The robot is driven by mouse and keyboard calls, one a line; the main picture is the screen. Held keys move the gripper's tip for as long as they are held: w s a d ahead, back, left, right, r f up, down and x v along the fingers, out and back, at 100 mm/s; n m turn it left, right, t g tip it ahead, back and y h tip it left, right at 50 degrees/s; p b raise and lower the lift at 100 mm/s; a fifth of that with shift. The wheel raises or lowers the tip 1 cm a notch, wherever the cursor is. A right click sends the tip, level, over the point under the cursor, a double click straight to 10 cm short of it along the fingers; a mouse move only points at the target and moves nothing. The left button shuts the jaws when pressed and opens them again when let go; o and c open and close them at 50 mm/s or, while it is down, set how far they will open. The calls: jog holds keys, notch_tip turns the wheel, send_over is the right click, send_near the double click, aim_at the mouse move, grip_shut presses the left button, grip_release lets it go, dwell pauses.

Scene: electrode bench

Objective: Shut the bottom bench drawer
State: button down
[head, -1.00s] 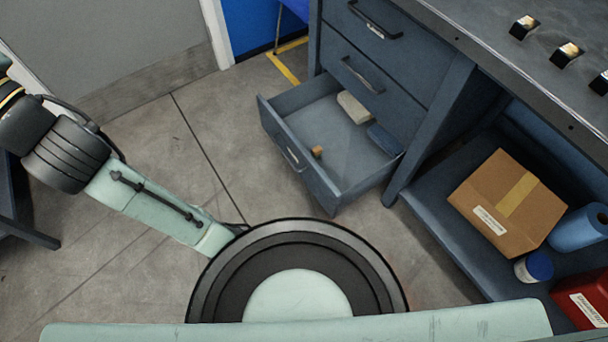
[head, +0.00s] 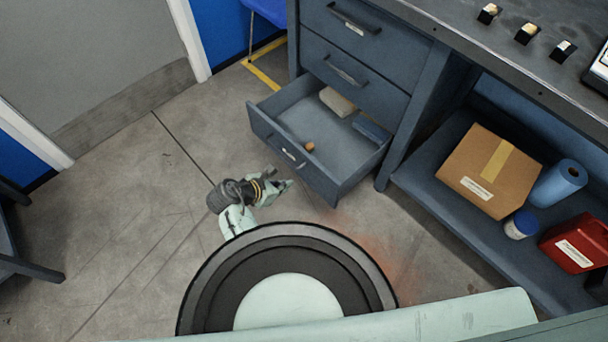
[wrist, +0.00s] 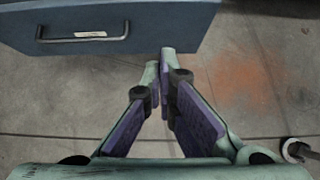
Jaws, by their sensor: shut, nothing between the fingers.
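The bottom bench drawer (head: 300,172) is pulled out from the blue-grey bench. In it lie a pale block, a blue item and a small orange-brown piece. Its front with a bar handle also shows in the wrist view (wrist: 170,30). My gripper (head: 287,184) is low in front of the drawer front, near the handle side. In the wrist view my gripper (wrist: 160,52) has its fingertips together with nothing between them. The tips appear at the lower edge of the drawer front, right of the handle; I cannot tell whether they touch it.
Two upper drawers (head: 350,70) are shut. The open shelf to the right holds a cardboard box (head: 490,170), a blue roll (head: 558,183), a blue-lidded jar (head: 521,224) and a red container (head: 575,244). The floor (head: 130,200) left of the drawer is clear.

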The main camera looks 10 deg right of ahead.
jog(key=shift+w+d+r+p+x, duration=0.15)
jog(key=shift+d+r+x, duration=0.2)
jog(key=shift+x, duration=1.8)
jog(key=shift+w+d+r+p+x, duration=0.1)
jog(key=shift+d+r+x, duration=0.2)
jog(key=shift+x, duration=1.85)
jog(key=shift+w+d+r+p+x, duration=0.15)
jog(key=shift+d+r+x, duration=0.2)
jog(key=shift+x, duration=1.85)
jog(key=shift+w, duration=0.1)
jog(key=w+d+b, duration=0.2)
jog(key=w+d, duration=0.6)
jog(key=d, duration=0.4)
jog(key=w+d+b, duration=0.3)
jog(key=w+d, duration=0.6)
jog(key=d, duration=0.2)
jog(key=shift+d+r+b, duration=0.2)
jog(key=shift+d+b, duration=0.1)
jog(key=shift+d, duration=0.05)
jog(key=shift+w, duration=0.2)
